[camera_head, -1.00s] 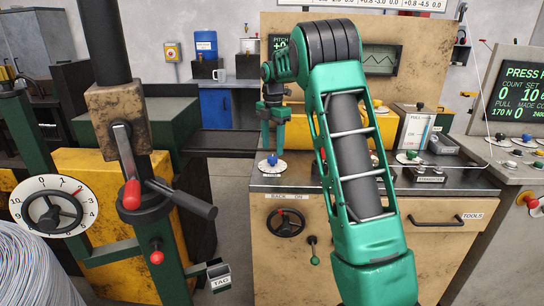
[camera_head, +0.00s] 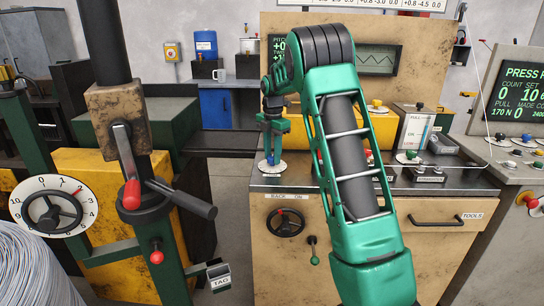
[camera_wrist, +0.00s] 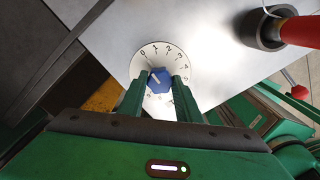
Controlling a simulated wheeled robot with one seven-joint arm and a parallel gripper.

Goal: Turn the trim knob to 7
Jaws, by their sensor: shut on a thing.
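A blue knob (camera_wrist: 159,80) sits at the middle of a round white dial (camera_wrist: 148,52) with black numbers, on a grey metal top. No name label for it is readable. Its pale mark seems to point up and left, near the 0; the numbers rise clockwise from there. My gripper (camera_wrist: 160,84) is shut on the blue knob, one green finger on each side. The fingers hide the lower part of the dial. In the head view, my gripper (camera_head: 271,150) points down at the white dial (camera_head: 263,168) on the bench's left front corner.
A red-handled part (camera_wrist: 297,31) on a dark round base stands to the right of the dial in the wrist view. In the head view, other knobs, including a green one (camera_head: 411,154), stand farther right. A lever post (camera_head: 140,205) is at the left.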

